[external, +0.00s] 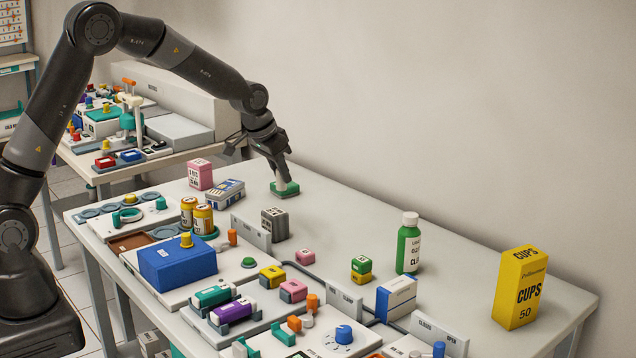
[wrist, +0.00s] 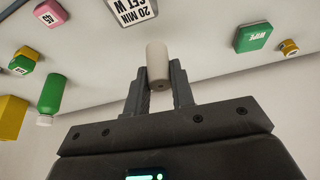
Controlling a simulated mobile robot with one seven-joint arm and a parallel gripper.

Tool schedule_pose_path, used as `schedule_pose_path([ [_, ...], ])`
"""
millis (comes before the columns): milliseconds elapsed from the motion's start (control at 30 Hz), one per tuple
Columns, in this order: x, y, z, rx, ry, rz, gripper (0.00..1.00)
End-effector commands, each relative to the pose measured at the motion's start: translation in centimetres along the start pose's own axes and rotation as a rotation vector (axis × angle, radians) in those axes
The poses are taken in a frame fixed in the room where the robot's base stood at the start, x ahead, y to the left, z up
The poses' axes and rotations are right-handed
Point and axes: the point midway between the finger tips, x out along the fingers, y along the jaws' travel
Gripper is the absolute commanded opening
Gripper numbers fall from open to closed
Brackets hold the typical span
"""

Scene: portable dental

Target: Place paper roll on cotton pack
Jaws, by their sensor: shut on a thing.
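My gripper (external: 281,168) is shut on the paper roll, a plain whitish cylinder. The roll (wrist: 157,62) stands out between the two fingertips (wrist: 158,80) in the wrist view. In the external view the pale roll (external: 281,183) shows below the fingers, in front of or over a flat green pack (external: 291,189) at the back of the table. I cannot tell whether they touch. No label reading cotton is legible, so I cannot tell which thing is the cotton pack. A green block marked WIPE (wrist: 254,37) lies right of the roll in the wrist view.
A grey box (external: 274,224), a pink box (external: 199,174) and a blue-white box (external: 225,193) stand near my gripper. A green bottle (external: 408,249) and yellow cups box (external: 519,288) stand further right. The table between the green pack and the bottle is mostly clear.

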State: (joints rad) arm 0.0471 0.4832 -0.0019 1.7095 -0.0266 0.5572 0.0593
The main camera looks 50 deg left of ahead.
Motion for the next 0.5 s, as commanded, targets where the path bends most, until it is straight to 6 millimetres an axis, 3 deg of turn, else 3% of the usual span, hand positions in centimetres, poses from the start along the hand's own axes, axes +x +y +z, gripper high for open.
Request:
schedule_pose_path([
  [267, -1.1, 10.8, -0.9, 0.108, -0.002, 0.044, 0.01],
  [500, -2.9, 21.0, -0.1, 0.203, -0.005, 0.083, 0.01],
])
